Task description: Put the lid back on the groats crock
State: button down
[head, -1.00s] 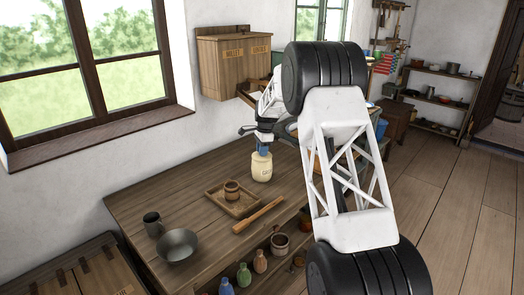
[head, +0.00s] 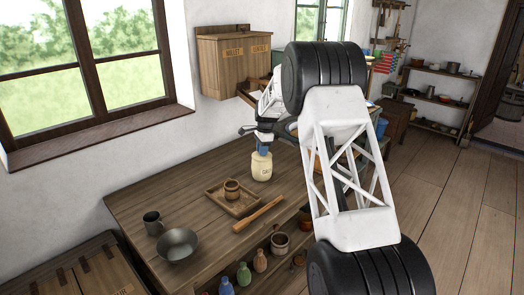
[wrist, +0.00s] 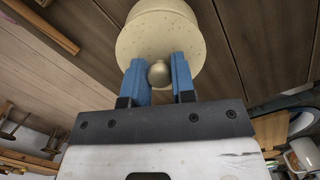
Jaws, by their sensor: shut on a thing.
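The cream groats crock (head: 262,169) stands upright on the wooden table, with a label on its front. My gripper (head: 263,149) is directly above its mouth, pointing down. In the wrist view, the blue fingers of my gripper (wrist: 159,78) are shut on the round knob of the cream lid (wrist: 132,50). The lid's wide disc lies across the crock's end, and a narrower cream part shows behind it. I cannot tell whether the lid touches the rim or hovers just over it. In the head view the lid is too small to separate from the crock.
A metal mug (head: 153,223) and bowl (head: 177,245) stand at left. A labelled wall cabinet (head: 234,62) hangs behind.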

jog(key=shift+c, duration=2)
grip_release()
jog(key=shift+r, duration=0.2)
jog(key=shift+r, duration=3.3)
grip_shut()
jog(key=shift+f, duration=2.55)
